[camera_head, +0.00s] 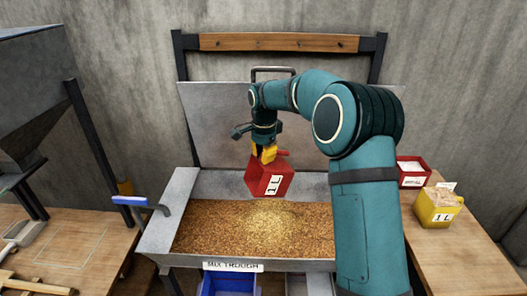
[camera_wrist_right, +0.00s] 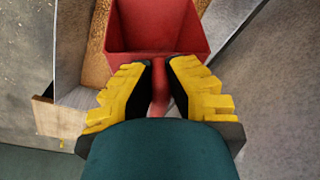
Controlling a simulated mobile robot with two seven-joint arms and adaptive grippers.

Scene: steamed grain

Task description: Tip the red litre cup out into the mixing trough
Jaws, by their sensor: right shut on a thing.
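The red litre cup (camera_head: 268,180), labelled "1 L", is above the mixing trough (camera_head: 165,215) in the head view and looks slightly tilted. My right gripper (camera_head: 264,153) is shut on its handle (camera_wrist_right: 160,88). In the right wrist view the yellow fingers of the gripper (camera_wrist_right: 159,78) close on the handle from both sides. The cup (camera_wrist_right: 157,28) shows red inner walls in that view, with no grain seen in the part in view. The trough holds brown grain with a paler heap (camera_head: 275,220) below the cup. My left gripper is not in view.
A yellow 1 L cup (camera_head: 437,212) with pale contents and a red box (camera_head: 412,180) with white contents stand on the right wooden table (camera_head: 450,255). A blue-handled tool (camera_head: 135,201) is at the trough's left edge. A blue bin (camera_head: 228,284) is below the trough.

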